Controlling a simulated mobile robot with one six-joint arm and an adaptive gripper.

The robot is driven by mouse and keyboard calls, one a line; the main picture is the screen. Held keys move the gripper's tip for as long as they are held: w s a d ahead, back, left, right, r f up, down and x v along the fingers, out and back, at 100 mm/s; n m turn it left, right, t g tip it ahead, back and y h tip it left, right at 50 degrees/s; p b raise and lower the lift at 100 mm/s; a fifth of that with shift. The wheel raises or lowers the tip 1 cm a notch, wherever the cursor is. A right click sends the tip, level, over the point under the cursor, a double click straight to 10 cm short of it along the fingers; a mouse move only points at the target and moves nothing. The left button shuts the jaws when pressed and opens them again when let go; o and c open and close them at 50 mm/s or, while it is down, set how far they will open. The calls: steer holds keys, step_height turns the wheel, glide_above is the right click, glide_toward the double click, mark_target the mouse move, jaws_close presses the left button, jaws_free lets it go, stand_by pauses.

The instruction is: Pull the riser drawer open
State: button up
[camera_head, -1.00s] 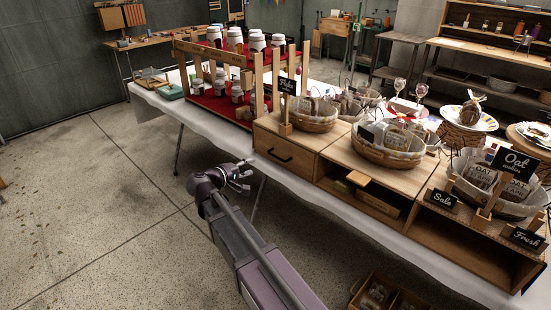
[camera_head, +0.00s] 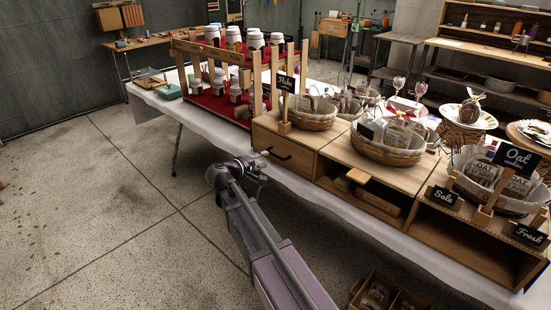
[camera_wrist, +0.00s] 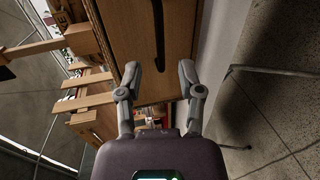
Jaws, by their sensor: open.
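The riser drawer (camera_head: 290,166) is the wooden front at the left end of the wooden riser, with a dark bar handle (camera_head: 279,155). It looks shut, its front level with the riser. My gripper (camera_head: 262,164) is open and empty, just in front of the drawer and a little left of the handle in the head view. In the wrist view my gripper (camera_wrist: 159,68) has its two fingers apart before the brown drawer front (camera_wrist: 180,40). The dark handle (camera_wrist: 159,35) runs lengthwise in line with the gap between them. I cannot tell whether anything touches.
Baskets of baked goods (camera_head: 312,119) and small signs stand on the riser. A wooden jar rack (camera_head: 258,85) stands left of it. The white-covered table edge (camera_head: 205,126) runs below. A crate (camera_head: 376,293) is on the floor; the floor at left is clear.

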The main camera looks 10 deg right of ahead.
mark_target(275, 155)
steer(key=shift+b+x, duration=0.55)
steer(key=shift+x, duration=2.75)
jaws_close()
